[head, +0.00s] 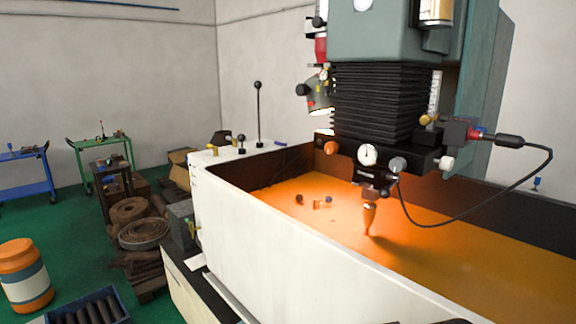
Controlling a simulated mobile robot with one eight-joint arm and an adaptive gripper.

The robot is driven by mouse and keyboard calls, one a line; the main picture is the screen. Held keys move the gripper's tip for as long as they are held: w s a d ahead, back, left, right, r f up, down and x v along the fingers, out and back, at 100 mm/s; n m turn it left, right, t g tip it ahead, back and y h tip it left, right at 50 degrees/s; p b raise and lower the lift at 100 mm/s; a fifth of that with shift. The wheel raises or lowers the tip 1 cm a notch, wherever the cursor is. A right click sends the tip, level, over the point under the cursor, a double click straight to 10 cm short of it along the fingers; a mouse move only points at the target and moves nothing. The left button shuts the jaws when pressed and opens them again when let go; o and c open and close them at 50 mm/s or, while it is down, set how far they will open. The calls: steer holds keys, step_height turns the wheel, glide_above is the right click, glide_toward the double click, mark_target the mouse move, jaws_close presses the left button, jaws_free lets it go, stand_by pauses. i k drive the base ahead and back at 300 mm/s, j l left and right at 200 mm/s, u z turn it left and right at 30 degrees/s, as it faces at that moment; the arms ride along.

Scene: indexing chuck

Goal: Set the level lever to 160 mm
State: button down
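I cannot tell which one is the level lever. No millimetre scale or number can be read at this distance, so its setting cannot be told. The white tank (330,235) holds orange liquid (440,245). My gripper is not in view.
The machine head (380,110) with bellows, dial gauge (368,154) and pointed tool (369,212) hangs over the tank. A black cable (475,212) loops at right. Left are trolleys, stacked metal rings (143,234), an orange drum (25,275) and green floor.

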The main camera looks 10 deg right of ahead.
mark_target(258, 85)
steer(key=i+j, duration=0.3)
steer(key=i+j+z, duration=0.1)
steer(key=i+j, duration=0.15)
steer(key=j, duration=0.25)
steer(key=i+j+z, duration=0.1)
steer(key=i+j, duration=0.45)
steer(key=j, duration=0.3)
